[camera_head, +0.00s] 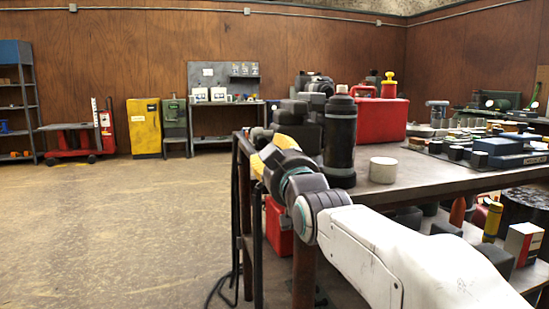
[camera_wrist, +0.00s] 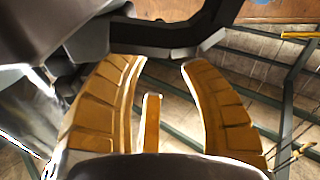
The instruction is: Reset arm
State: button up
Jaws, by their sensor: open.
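My arm reaches from the lower right of the head view toward the near left corner of the workbench (camera_head: 420,180). My gripper (camera_head: 256,165) is at its far end, with yellow finger pads partly hidden by my wrist. In the wrist view my gripper (camera_wrist: 160,62) has its two yellow ribbed fingers apart, with no held object visible between them. Dark grey parts cross the top of that view close to the fingertips; I cannot tell what they belong to or whether they touch.
A dark canister (camera_head: 340,140), a white cylinder (camera_head: 383,170) and a red case (camera_head: 380,117) stand on the crowded bench. A red box (camera_head: 279,225) is below it. Open floor (camera_head: 130,230) lies left. A yellow cabinet (camera_head: 144,128) and shelves (camera_head: 18,105) line the far wall.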

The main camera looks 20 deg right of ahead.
jog(key=shift+s, duration=0.45)
jog(key=s+r+m+g+p, duration=0.1)
jog(key=s+r+g+p, duration=0.1)
jog(key=s+g+p, duration=0.6)
jog(key=s+r+m+g+p, duration=0.1)
jog(key=s+r+g+p, duration=0.2)
jog(key=s+p, duration=2)
jog(key=shift+s+g+p, duration=0.2)
jog(key=shift+g+p, duration=2.2)
jog(key=shift+p, duration=2.15)
jog(key=shift+c, duration=0.2)
